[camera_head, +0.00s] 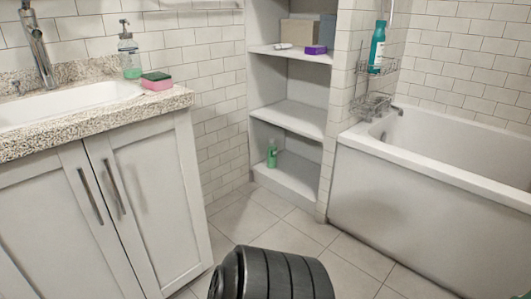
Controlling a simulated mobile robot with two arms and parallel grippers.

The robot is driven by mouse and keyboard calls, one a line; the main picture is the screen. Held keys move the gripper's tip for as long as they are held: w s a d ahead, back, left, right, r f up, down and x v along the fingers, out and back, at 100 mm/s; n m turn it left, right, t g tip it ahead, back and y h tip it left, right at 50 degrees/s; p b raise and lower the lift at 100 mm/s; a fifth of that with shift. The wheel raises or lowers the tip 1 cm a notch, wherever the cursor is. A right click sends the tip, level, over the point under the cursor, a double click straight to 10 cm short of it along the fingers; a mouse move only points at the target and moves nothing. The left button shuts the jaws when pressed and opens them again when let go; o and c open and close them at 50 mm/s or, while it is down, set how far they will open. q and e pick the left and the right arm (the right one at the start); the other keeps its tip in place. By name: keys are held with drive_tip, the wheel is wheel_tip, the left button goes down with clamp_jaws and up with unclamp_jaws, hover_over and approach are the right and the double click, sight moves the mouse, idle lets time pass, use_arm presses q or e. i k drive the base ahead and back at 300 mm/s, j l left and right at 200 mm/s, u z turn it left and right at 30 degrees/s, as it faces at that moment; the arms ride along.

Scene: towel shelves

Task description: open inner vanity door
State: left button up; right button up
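The white vanity has two panelled doors, a left door (45,235) and a right door (150,200), both shut. Each has a long upright metal handle beside the seam where they meet: the left door's handle (90,195) and the right door's handle (114,187). The lower part of the left door is cut off by the frame. Neither of my grippers is in view. A black ribbed part of my own body shows at the bottom centre.
The speckled countertop (160,103) holds a soap dispenser (130,52) and a sponge (156,81). Open shelves (290,118) stand behind, with a small green bottle (272,154) low down. The bathtub (420,215) is at right. Tiled floor (265,217) between is clear.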

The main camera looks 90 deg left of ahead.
sight(59, 238)
drive_tip(key=u, duration=4.3)
